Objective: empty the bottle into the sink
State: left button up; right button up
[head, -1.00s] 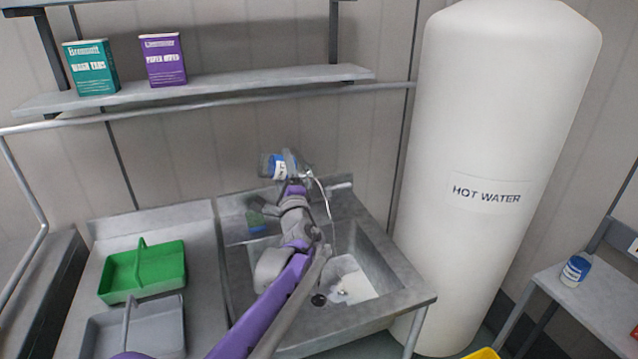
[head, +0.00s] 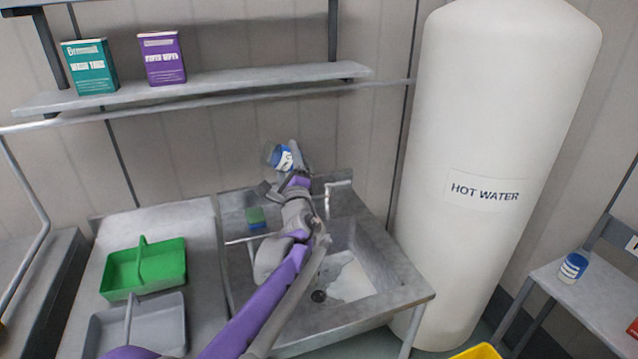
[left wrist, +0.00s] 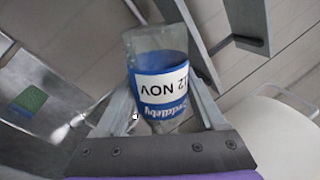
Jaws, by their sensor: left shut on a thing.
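My left gripper (head: 288,160) is shut on a clear bottle with a blue-and-white label (head: 283,157). It holds the bottle tilted, above the back edge of the sink (head: 420,297). In the left wrist view the bottle (left wrist: 160,85) sits between the two fingers, its label reading upside down. Its mouth and any liquid left inside cannot be made out. A pale patch (head: 352,281) lies in the basin by the dark drain (head: 318,296). My left arm hides part of the sink. My right gripper is not in view.
The tap (head: 338,186) stands just right of the gripper. A green-and-blue sponge (head: 256,217) lies on the sink's back left. Green (head: 165,272) and grey (head: 172,322) caddies are on the left counter. A white hot water tank (head: 500,130) stands right; a shelf (head: 220,85) is above.

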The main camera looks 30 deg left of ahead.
pick_arm(q)
jog(key=shift+s+a+f+n+y, duration=0.15)
jog(key=shift+s+f+n, duration=0.05)
jog(key=shift+f+n, duration=0.3)
jog(key=shift+s+a+f+n+y, duration=0.1)
jog(key=shift+s+f+n+y, duration=0.05)
jog(key=shift+f+n, duration=0.3)
jog(key=shift+s+r+n+g, duration=0.25)
jog(key=shift+s+n+g, duration=0.05)
jog(key=shift+s+n, duration=0.05)
jog(key=shift+w+a+f+n+y+b, duration=0.15)
jog(key=shift+f+n+y+b, duration=0.25)
jog(key=shift+f+n+b, duration=0.2)
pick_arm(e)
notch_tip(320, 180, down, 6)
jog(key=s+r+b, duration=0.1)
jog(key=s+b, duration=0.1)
pick_arm(q)
notch_tip(320, 180, down, 12)
jog(key=s+a+n+g+y+p, duration=0.1)
jog(key=n+g+p, duration=0.3)
jog(key=n, duration=2)
jog(key=g, duration=0.3)
jog(key=shift+s+n+p, duration=0.15)
jog(key=shift+n+p, duration=0.2)
jog(key=shift+n, duration=0.05)
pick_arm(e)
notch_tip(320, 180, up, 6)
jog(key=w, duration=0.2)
